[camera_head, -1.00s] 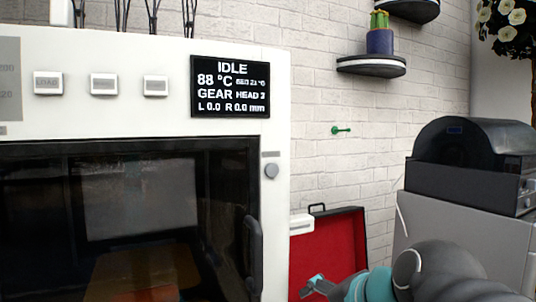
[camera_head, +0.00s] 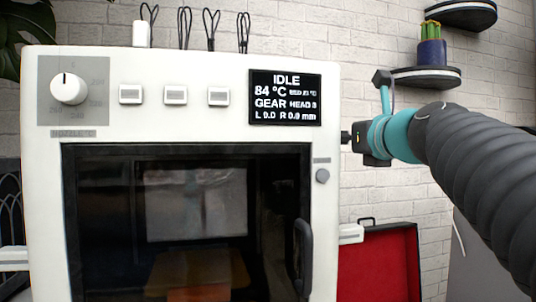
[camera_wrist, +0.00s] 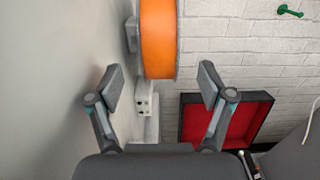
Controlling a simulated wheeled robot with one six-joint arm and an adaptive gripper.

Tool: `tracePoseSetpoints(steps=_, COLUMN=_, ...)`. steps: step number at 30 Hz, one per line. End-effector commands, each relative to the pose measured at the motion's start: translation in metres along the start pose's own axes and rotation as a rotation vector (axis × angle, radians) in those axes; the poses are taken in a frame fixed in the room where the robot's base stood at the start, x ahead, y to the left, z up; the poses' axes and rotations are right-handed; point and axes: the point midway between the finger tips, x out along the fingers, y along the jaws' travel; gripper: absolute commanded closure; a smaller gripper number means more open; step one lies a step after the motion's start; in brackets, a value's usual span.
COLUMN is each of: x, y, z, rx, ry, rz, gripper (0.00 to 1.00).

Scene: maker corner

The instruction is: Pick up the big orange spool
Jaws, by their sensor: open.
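The big orange spool (camera_wrist: 158,38) shows in the wrist view at the top middle, seen edge-on beside a pale wall on the left that looks like the printer's side. A small grey mount touches its left side. Its top is cut off by the picture edge. My gripper (camera_wrist: 162,83) is open and empty, its two fingers spread to either side just below the spool. In the head view my gripper (camera_head: 366,138) is at the printer's right side. The spool does not show in the head view.
The white printer (camera_head: 200,122) fills the left of the head view, its door shut. An open red-lined case (camera_head: 380,262) stands low to its right. A dark shelf (camera_head: 424,77) with a cactus is above my arm. A green peg (camera_wrist: 290,11) sticks out of the brick wall.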

Motion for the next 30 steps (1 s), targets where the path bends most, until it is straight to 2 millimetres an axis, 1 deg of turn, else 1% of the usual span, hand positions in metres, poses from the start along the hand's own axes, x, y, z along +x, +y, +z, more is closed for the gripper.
tracePoseSetpoints(steps=5, x=0.025, y=0.001, z=0.001, rx=0.012, ry=-0.001, rz=0.003, gripper=0.2)
tracePoseSetpoints(steps=9, x=0.052, y=0.001, z=0.001, rx=0.01, ry=0.001, rz=0.005, gripper=0.2)
tracePoseSetpoints(steps=12, x=0.068, y=0.001, z=0.001, rx=0.008, ry=0.0, rz=0.003, gripper=0.2)
tracePoseSetpoints(steps=15, x=0.078, y=0.001, z=0.001, rx=0.007, ry=0.0, rz=0.004, gripper=0.2)
tracePoseSetpoints(steps=22, x=0.091, y=0.001, z=0.001, rx=0.008, ry=-0.001, rz=0.002, gripper=0.2)
tracePoseSetpoints(steps=30, x=0.128, y=0.003, z=0.002, rx=0.007, ry=0.0, rz=0.003, gripper=0.2)
